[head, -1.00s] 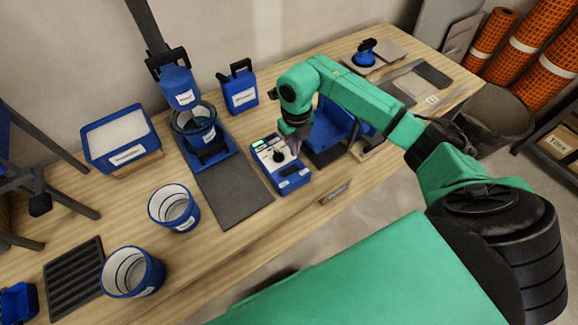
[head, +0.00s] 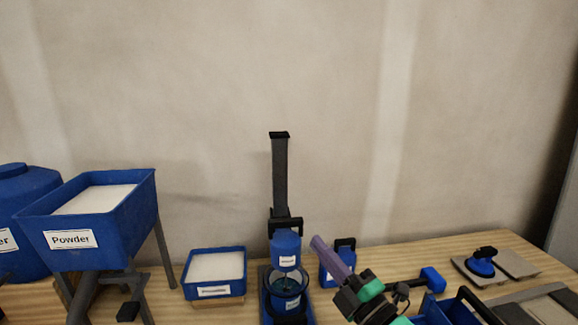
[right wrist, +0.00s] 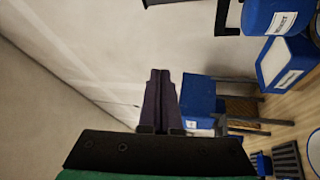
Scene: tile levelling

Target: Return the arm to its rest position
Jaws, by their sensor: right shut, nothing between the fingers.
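My right gripper (head: 322,250) shows in the lower middle of the head view, its purple fingers pointing up and to the left above the bench. The fingers are shut together with nothing between them. In the right wrist view the same shut fingers (right wrist: 158,100) stand out in front of the pale wall. Only the wrist and a bit of the green arm show in the head view; the rest is below the frame. My left gripper does not show in either view.
A blue mixer stand (head: 280,175) and a blue jug (head: 338,262) stand beside the gripper. A white-filled tray (head: 215,290), a powder hopper (head: 110,240) and a blue tank (head: 25,220) are to the left. A suction cup (head: 482,264) sits on tiles at right. The space above the bench is clear.

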